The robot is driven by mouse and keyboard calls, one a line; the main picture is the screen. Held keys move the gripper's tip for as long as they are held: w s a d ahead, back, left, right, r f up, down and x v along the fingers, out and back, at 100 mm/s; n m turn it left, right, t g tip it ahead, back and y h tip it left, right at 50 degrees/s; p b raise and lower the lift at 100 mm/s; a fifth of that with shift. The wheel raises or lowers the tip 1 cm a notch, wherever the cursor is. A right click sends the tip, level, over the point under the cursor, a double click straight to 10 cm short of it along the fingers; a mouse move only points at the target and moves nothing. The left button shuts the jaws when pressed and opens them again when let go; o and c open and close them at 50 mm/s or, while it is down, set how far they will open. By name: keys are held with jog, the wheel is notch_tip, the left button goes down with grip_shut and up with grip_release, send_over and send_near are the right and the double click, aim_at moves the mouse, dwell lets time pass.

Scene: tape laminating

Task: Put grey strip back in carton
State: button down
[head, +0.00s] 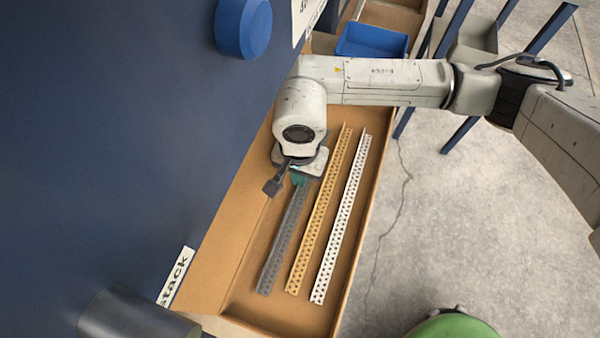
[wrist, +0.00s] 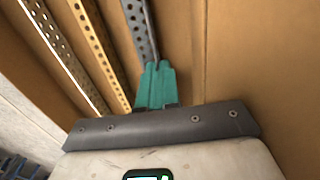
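The grey strip (head: 283,240) is a long perforated angle piece, seen inside the long brown carton (head: 228,262), to the left of the other strips and roughly parallel to them. Whether it rests on the carton's floor or hangs just above it, I cannot tell. My gripper (head: 300,178) has teal fingers and is over the strip's upper part. In the wrist view the fingers (wrist: 157,68) are close together, and the grey strip (wrist: 138,25) runs out from between their tips. The strip's far end is hidden behind my gripper and wrist.
A yellow strip (head: 319,215) and a white strip (head: 341,215) lie to the right in the carton. A dark blue panel (head: 110,130) stands along the left side. A blue bin (head: 371,41) is beyond the arm. Bare concrete floor (head: 450,230) lies to the right.

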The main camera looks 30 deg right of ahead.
jog(key=c, duration=1.3)
grip_release()
jog(key=shift+r+p, duration=1.7)
jog(key=shift+r, duration=1.3)
